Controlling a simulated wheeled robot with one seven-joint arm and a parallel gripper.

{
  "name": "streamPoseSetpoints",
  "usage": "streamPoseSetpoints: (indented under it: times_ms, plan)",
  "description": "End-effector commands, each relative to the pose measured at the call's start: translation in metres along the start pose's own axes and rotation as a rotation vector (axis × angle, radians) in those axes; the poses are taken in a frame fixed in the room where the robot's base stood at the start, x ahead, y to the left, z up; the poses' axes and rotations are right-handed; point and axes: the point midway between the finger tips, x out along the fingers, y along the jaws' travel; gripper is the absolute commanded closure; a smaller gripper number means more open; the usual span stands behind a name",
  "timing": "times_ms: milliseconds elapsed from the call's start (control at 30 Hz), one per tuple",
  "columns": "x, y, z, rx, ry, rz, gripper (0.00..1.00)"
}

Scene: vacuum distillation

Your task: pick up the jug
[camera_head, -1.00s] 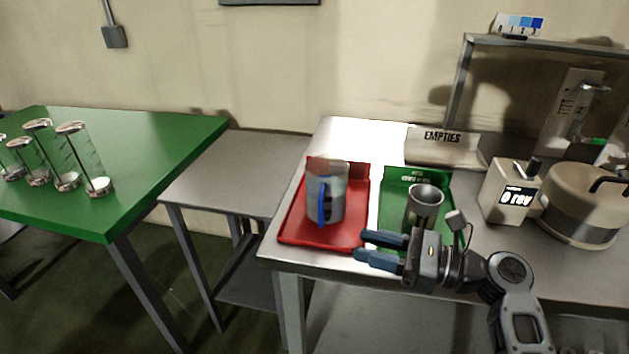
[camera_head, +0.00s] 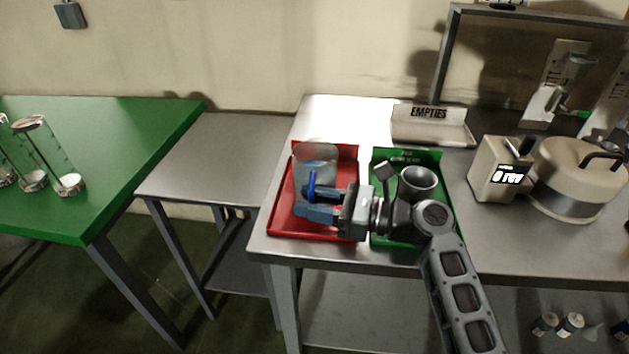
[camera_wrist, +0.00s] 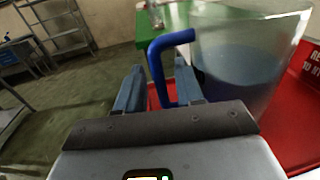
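The jug (camera_head: 316,158) is a clear cylinder with a blue handle (camera_head: 311,184), standing on the red tray (camera_head: 283,214). My gripper (camera_head: 317,204) is at the front of the jug, its blue fingers pointing left. In the wrist view the jug (camera_wrist: 245,62) stands at the right, with dark bluish contents. Its blue handle (camera_wrist: 157,68) shows between the two fingers of my gripper (camera_wrist: 160,92). The fingers are apart, with a gap on each side of the handle. The lower part of the jug is hidden behind my gripper in the head view.
A green tray (camera_head: 434,154) with a grey metal cup (camera_head: 418,181) is just right of the red tray. An EMPTIES tray (camera_head: 432,128) lies behind. A beige box (camera_head: 500,170) and round pot (camera_head: 580,175) stand right. A green table (camera_head: 120,140) with glass cylinders is left.

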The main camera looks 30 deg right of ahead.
Motion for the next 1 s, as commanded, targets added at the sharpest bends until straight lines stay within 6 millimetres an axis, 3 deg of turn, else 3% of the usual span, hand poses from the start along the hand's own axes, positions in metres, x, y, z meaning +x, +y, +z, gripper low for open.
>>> streamPoseSetpoints:
  times_ms: [267,667,1000]
  plan:
    - [0.004,0.0,0.0,0.0,0.0,0.0,0.63]
    - [0.0036,-0.0001,0.0,0.0,0.0,0.0,1.0]
    - [0.0035,-0.0001,0.0,0.0,0.0,-0.001,1.0]
